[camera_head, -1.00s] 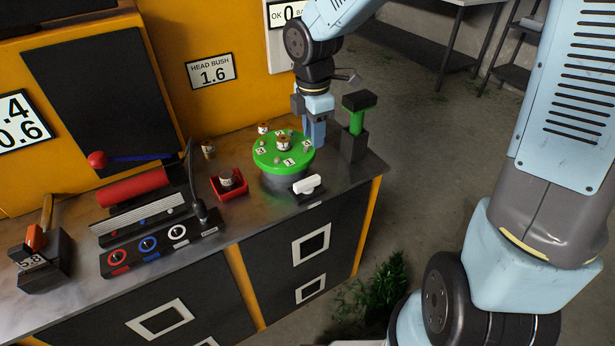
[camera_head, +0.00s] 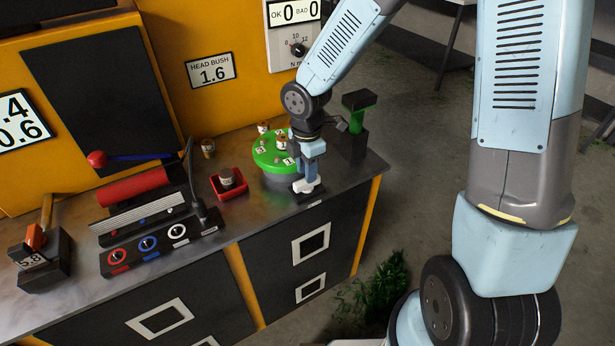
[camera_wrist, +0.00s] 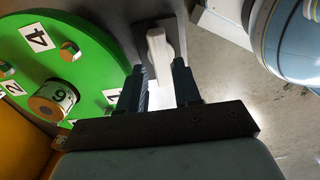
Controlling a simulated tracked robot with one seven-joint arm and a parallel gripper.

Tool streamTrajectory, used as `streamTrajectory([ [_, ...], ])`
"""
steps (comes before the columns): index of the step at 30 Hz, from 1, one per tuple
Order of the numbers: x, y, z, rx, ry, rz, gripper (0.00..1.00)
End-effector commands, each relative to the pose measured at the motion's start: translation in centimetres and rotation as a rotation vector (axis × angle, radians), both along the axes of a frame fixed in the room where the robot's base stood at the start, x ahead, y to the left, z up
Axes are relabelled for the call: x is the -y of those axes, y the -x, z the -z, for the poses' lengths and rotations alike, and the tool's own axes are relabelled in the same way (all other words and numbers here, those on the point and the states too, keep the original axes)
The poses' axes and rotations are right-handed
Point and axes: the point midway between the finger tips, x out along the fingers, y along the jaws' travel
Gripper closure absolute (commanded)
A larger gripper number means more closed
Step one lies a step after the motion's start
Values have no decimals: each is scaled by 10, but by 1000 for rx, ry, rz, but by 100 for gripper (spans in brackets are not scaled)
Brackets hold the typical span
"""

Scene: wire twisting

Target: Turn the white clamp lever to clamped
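The white clamp lever (camera_wrist: 158,50) stands out at the top middle of the wrist view, in line with the gap between my fingers. In the head view the lever (camera_head: 316,189) is at the front right of the bench, partly hidden by my gripper (camera_head: 307,182), which points down over it. In the wrist view my gripper (camera_wrist: 162,82) has its two dark fingers apart, one on each side of the lever's near end. I cannot tell whether either finger touches it.
A green numbered turntable (camera_head: 267,158) with small spools is just left of my gripper. A black-and-green post (camera_head: 355,125) stands behind to the right. A red tray (camera_head: 229,194) and a switch panel (camera_head: 165,247) lie further left. The bench's front edge is close.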

Motion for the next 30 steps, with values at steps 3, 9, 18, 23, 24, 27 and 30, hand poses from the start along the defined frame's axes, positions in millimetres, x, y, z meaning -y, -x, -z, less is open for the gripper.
streamTrajectory([
  [3,0,1,16,-3,1,-2,67],
  [9,0,0,29,-1,1,0,67],
  [18,0,0,31,0,0,0,67],
  [23,0,0,31,0,0,0,79],
  [24,0,0,31,0,0,0,83],
  [27,0,0,31,1,-1,0,93],
  [30,0,0,31,1,-1,0,100],
])
